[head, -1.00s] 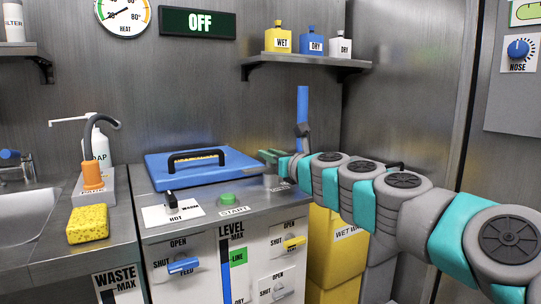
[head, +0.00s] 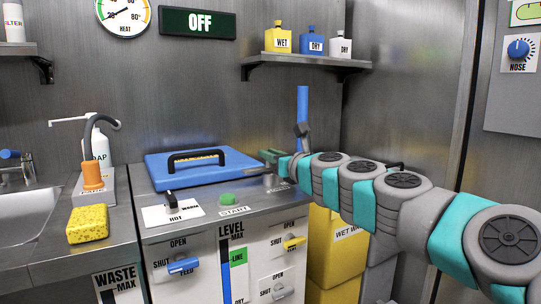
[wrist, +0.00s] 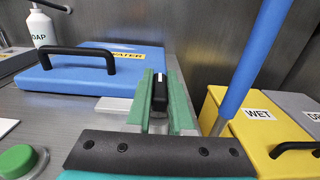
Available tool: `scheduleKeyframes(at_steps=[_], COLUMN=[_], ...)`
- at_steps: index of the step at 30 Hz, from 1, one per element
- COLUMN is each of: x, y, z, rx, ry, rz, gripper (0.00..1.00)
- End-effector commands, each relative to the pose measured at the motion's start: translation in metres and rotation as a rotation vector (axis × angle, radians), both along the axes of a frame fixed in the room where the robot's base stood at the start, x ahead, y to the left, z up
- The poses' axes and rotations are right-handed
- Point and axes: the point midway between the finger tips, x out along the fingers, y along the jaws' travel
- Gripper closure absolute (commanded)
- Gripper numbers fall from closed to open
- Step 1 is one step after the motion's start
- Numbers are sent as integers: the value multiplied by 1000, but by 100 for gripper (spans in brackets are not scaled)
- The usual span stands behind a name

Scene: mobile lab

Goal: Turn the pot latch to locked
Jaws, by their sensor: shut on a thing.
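The pot's blue lid (head: 225,171) lies flat on the steel counter and has a black bar handle (head: 195,158). It also shows in the wrist view (wrist: 85,75), at the left. The latch is a small black knob (wrist: 160,92) with a white mark, just right of the lid. My gripper (head: 270,156) reaches in from the right. In the wrist view its green fingers (wrist: 160,97) stand on both sides of the knob and are shut on it. In the head view the fingers hide the knob. I cannot read any locked marking.
A blue upright pole (head: 302,105) stands close behind my gripper. Yellow bins (head: 338,240) stand below right. A green START button (head: 228,200) and a black-handled HOT/WARM switch (head: 171,200) sit on the counter front. A shelf (head: 305,65) with bottles hangs above.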

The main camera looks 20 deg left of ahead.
Motion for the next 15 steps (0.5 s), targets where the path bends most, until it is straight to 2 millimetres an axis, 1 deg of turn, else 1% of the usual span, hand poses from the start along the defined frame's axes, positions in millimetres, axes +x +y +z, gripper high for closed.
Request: scheduleKeyframes(at_steps=[10,15], x=[0,-1], y=[1,2], z=[0,-1], rx=[-1,-2], ry=[1,1], rz=[-6,-45], gripper=[100,100])
